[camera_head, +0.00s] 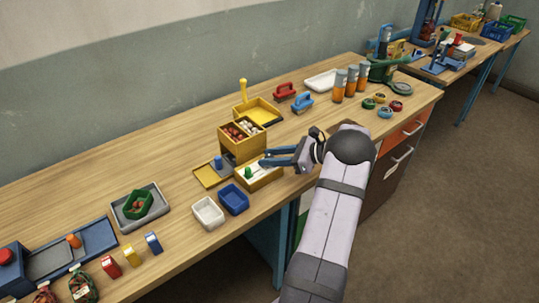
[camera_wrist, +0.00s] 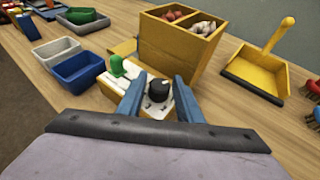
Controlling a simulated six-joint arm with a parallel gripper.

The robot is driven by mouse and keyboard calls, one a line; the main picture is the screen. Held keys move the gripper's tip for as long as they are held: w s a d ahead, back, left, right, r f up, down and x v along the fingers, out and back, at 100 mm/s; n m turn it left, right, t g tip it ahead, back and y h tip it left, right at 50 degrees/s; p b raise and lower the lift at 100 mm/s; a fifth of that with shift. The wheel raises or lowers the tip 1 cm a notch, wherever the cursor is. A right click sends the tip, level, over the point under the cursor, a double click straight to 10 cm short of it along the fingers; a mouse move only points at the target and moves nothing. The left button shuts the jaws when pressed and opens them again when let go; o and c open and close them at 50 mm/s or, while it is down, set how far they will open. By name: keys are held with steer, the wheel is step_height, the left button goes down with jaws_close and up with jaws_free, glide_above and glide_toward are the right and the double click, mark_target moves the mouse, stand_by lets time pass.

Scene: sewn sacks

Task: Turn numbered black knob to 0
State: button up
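The numbered black knob (camera_wrist: 159,90) sits on the white top plate of a small yellow box (camera_wrist: 122,79), beside a green part (camera_wrist: 117,66). In the head view this box (camera_head: 262,179) stands near the table's front edge, with the green part (camera_head: 248,172) on it. My gripper (camera_wrist: 158,97) is open, with its two blue fingers on either side of the knob and a gap showing beside it. I cannot tell whether the fingers touch the knob. The knob's numbers are too small to read. In the head view my gripper (camera_head: 268,157) reaches in from the right.
A wooden two-compartment box (camera_head: 242,141) stands just behind the knob box. Blue (camera_head: 233,198) and white (camera_head: 208,213) bins are at its left front. A yellow dustpan (camera_head: 258,112) lies behind. Orange-filled jars (camera_head: 350,80) stand farther right. The table is clear between my gripper and the jars.

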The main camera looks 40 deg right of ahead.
steer(key=shift+w+a+f, duration=0.1)
steer(key=shift+w+a, duration=0.05)
steer(key=shift+w, duration=0.1)
steer(key=c, duration=0.8)
steer(key=shift+o, duration=0.2)
steer(key=shift+n+y, duration=0.3)
steer(key=shift+w+n+g+y+b, duration=0.1)
steer(key=shift+n+g+y+b, duration=1.05)
steer(key=shift+n, duration=0.25)
steer(key=shift+n+g+y, duration=0.25)
steer(key=shift+n, duration=0.05)
steer(key=shift+n+g+y+b, duration=0.3)
steer(key=shift+n+g+b, duration=0.1)
steer(key=shift+g, duration=0.1)
